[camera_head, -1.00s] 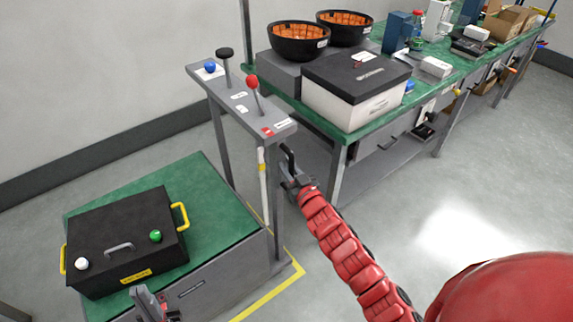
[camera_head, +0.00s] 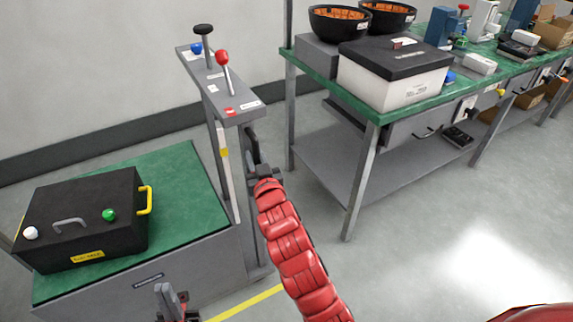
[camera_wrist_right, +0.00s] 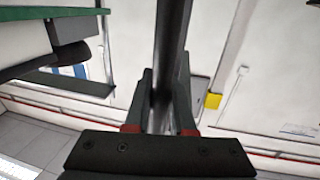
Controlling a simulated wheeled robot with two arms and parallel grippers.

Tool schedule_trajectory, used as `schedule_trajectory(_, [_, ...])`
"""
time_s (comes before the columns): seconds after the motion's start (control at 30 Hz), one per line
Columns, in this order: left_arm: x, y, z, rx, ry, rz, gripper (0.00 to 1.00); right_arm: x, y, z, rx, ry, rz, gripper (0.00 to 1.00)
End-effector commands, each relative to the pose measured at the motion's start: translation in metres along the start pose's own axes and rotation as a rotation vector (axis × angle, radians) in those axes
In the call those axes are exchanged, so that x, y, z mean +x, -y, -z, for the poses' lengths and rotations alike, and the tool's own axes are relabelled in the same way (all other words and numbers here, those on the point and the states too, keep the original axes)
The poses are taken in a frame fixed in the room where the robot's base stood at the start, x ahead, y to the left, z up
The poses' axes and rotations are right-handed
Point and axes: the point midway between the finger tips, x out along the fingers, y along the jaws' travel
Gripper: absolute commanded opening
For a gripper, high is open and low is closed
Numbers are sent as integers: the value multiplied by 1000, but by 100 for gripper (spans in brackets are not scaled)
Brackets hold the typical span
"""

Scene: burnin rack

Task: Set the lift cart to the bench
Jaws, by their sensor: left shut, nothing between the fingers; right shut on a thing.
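The lift cart has a green top (camera_head: 180,185), a grey body and an upright post panel (camera_head: 222,92) with a red-knobbed lever (camera_head: 222,60), a black knob and a blue button. It stands left of the bench (camera_head: 375,120), with a floor gap between them. My right gripper (camera_head: 256,170) is shut on a dark upright bar beside the cart's post. In the right wrist view the bar (camera_wrist_right: 174,40) runs up between the fingers. My left gripper (camera_head: 170,300) is shut and empty, in front of the cart's near side. The cart's wheels are hidden.
A black case (camera_head: 85,215) with yellow handles sits on the cart. The bench carries a white box with a black lid (camera_head: 395,75), two dark bowls and several devices. A yellow floor line (camera_head: 245,302) runs by the cart. Floor right of my arm is clear.

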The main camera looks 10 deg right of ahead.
Motion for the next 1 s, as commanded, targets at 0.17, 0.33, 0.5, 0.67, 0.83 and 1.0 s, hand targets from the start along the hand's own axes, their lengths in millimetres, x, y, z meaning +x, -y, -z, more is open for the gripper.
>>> schedule_trajectory(0.17, [-40,-2,-7,0,0,0,0,-4,48,-3,-2,-13,-4,0])
schedule_trajectory(0.33, [-66,-3,-11,0,0,0,0,-13,96,-2,-2,-12,-1,0])
schedule_trajectory(0.5, [-91,-4,-16,0,0,0,0,-22,144,-1,1,-13,4,0])
schedule_trajectory(0.67, [-111,-6,-19,0,0,0,0,-29,183,-1,-1,-11,3,0])
schedule_trajectory(0.83, [-127,-6,-22,0,0,0,0,-36,214,2,-2,-14,-3,0])
schedule_trajectory(1.0, [-137,-7,-23,0,0,0,0,-38,232,3,-5,-12,-16,0])
